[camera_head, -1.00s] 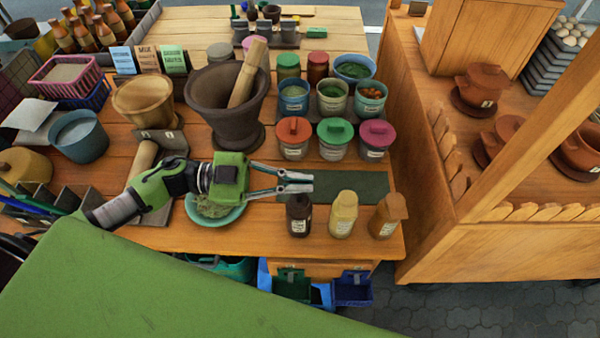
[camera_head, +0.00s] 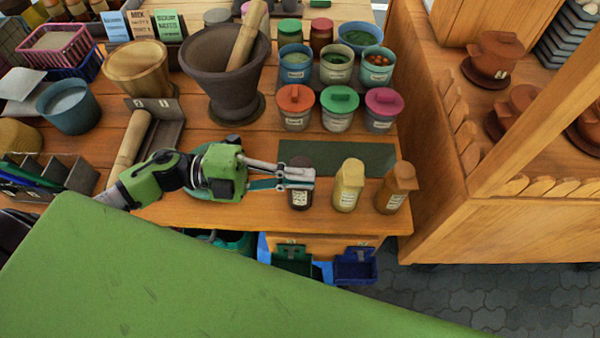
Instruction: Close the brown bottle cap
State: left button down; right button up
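Three small bottles stand in a row along the table's front edge: a dark brown bottle (camera_head: 300,198), a yellow bottle (camera_head: 348,187) and an orange-brown bottle (camera_head: 395,190). The yellow and orange-brown bottles have lids on top. My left gripper (camera_head: 300,176) reaches in from the left, with its fingertips at the upper part of the dark brown bottle. The fingers cover much of that bottle's top, so I cannot tell whether they grip it or how its cap sits. My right gripper is out of view.
A dark green mat (camera_head: 345,158) lies just behind the bottles. Lidded jars (camera_head: 338,108) and a mortar (camera_head: 226,80) with a pestle stand farther back. A wooden cabinet (camera_head: 440,200) rises to the right. Small bins (camera_head: 355,264) hang below the front edge.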

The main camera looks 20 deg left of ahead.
pick_arm(q)
jog(key=shift+s+f+m+b, duration=0.1)
jog(key=shift+f+m+b, duration=0.4)
jog(key=shift+m, duration=0.25)
jog(key=shift+s+f+m+b, duration=0.1)
jog(key=shift+f+m+b, duration=0.25)
jog(key=shift+m+b, duration=0.35)
jog(key=shift+m, duration=0.25)
jog(key=c, duration=2.2)
grip_release()
jog(key=shift+c, duration=0.2)
jog(key=shift+a, duration=0.1)
jog(key=v, duration=1.2)
